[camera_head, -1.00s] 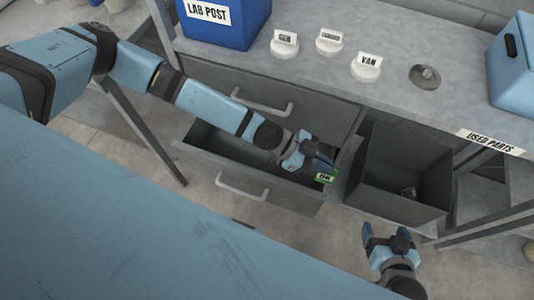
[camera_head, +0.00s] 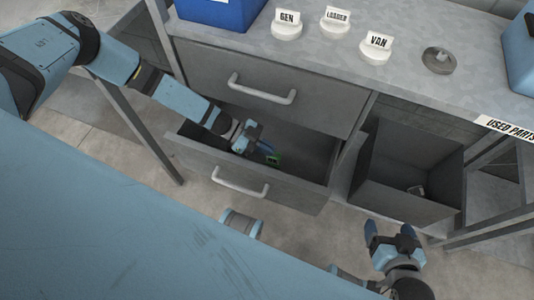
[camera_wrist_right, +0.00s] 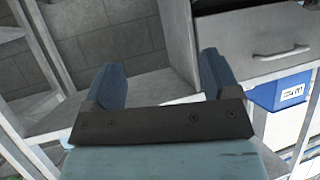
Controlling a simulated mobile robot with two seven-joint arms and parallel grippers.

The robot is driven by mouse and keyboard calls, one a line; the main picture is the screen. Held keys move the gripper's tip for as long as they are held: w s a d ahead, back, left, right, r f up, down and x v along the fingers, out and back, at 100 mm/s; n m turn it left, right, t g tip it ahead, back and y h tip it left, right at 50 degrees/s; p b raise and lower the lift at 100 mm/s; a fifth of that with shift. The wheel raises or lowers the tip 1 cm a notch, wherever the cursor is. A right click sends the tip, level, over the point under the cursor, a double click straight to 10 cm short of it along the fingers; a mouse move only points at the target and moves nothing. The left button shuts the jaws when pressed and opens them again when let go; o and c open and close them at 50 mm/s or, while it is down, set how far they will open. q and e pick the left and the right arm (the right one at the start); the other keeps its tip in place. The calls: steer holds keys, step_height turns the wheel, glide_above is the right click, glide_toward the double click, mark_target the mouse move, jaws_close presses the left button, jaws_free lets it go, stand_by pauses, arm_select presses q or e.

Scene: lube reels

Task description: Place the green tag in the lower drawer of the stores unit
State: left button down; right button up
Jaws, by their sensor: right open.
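The stores unit's lower drawer (camera_head: 236,187) is pulled open in the head view, below a shut upper drawer (camera_head: 222,72). My left gripper (camera_head: 267,152) reaches down into the open drawer. The green tag (camera_head: 273,159) is at its fingertips, inside the drawer opening; it looks pinched there, and most of its face is hidden or dark. Whether the tag touches the drawer floor cannot be seen. My right gripper (camera_head: 389,231) is open and empty, low in front of the used parts bin; its two fingers also show spread in the right wrist view (camera_wrist_right: 162,70).
A dark used parts bin (camera_head: 440,205) with a small part inside stands right of the drawers. On the bench top are a blue box (camera_head: 225,12), white holders marked GEN (camera_head: 287,27), LOADER (camera_head: 335,22) and VAN (camera_head: 376,47), and a grey round part (camera_head: 439,61).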

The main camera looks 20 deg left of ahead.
mark_target(273, 159)
arm_select(q)
step_height(273, 159, down, 4)
steer(key=shift+d+r+b, duration=0.1)
steer(key=shift+r+b, duration=0.15)
steer(key=shift+b, duration=0.25)
steer(key=shift+f, duration=0.1)
arm_select(e)
steer(key=shift+a, duration=0.1)
steer(key=shift+f, duration=0.1)
